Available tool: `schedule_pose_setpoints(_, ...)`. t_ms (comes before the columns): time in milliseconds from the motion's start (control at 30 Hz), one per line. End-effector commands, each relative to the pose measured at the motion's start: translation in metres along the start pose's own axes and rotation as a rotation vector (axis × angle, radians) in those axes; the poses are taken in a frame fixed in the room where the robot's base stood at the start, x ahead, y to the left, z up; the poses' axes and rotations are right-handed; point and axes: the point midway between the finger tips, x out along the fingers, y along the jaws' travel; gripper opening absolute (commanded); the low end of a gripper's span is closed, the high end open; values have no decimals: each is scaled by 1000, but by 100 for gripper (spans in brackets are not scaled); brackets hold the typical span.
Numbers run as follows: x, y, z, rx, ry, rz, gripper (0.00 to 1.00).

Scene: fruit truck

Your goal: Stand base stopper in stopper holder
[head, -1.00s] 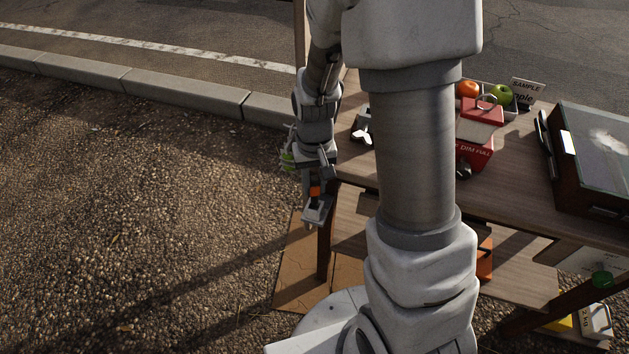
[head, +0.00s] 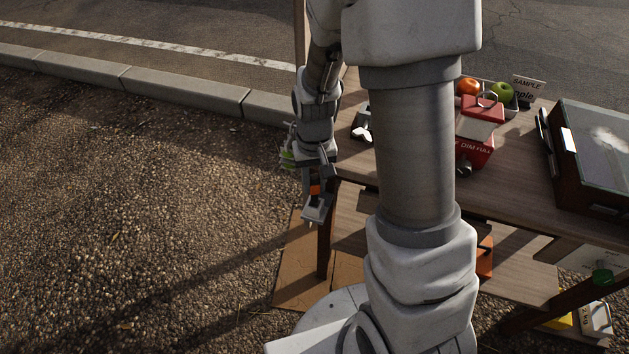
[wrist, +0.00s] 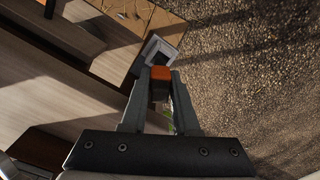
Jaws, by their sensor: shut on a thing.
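My gripper (head: 316,182) hangs down beside the left end of the wooden table, and it also shows in the wrist view (wrist: 160,82). It is shut on the base stopper, whose orange and dark part (wrist: 160,75) sits between the fingertips; its orange also shows in the head view (head: 315,189). A grey square block with a dark recess (wrist: 158,51) is just past the fingertips, in line with the orange part. It looks joined to it, but the contact is partly hidden. I cannot make out the stopper holder for certain.
The wooden table (head: 400,183) is right of my gripper, with its leg (head: 324,245) close by. A brown sheet (head: 292,280) lies on the ground below. A red box (head: 482,120) and a dark case (head: 595,150) stand on the table. Open gravel lies left.

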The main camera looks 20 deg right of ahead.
Motion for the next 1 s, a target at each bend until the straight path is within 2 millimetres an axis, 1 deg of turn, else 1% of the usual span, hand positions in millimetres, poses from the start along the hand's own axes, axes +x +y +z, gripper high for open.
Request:
schedule_pose_setpoints(733, 0, 0, 0, 0, 0, 0, 0)
schedule_pose_setpoints(1000, 5, 0, 0, 0, 0, 0, 0)
